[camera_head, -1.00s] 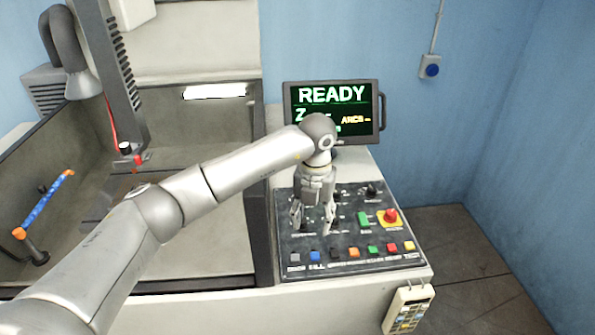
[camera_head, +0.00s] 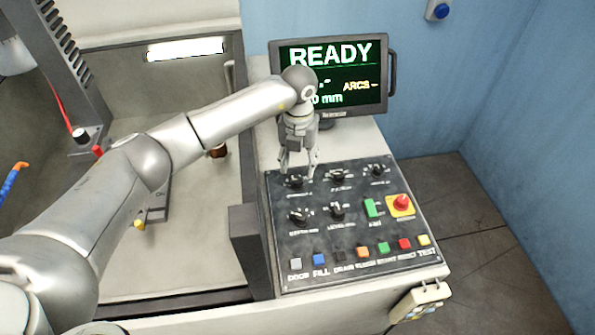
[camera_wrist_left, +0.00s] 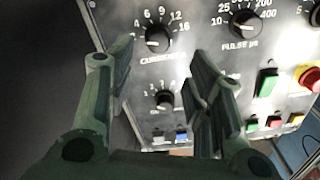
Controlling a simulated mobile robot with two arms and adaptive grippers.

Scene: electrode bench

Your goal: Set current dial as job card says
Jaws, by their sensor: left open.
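The current dial (camera_head: 295,181) is a black knob at the upper left of the dark control panel (camera_head: 345,262). In the left wrist view, the current dial (camera_wrist_left: 158,39) shows a scale reading 4, 6, 9, 12 and 16; I cannot tell its exact setting. My left gripper (camera_head: 298,171) points down over this dial, fingers apart and empty. In the left wrist view, the left gripper (camera_wrist_left: 162,62) has its fingers on either side of the dial's lower area, not visibly touching it. No job card is readable. My right gripper is out of view.
The pulse dial (camera_wrist_left: 243,25) is right of the current dial, with other knobs below. A red emergency button (camera_head: 402,202), a green switch (camera_head: 371,208) and a row of coloured buttons share the panel. The screen (camera_head: 331,78) reads READY. A remote (camera_head: 420,301) hangs in front.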

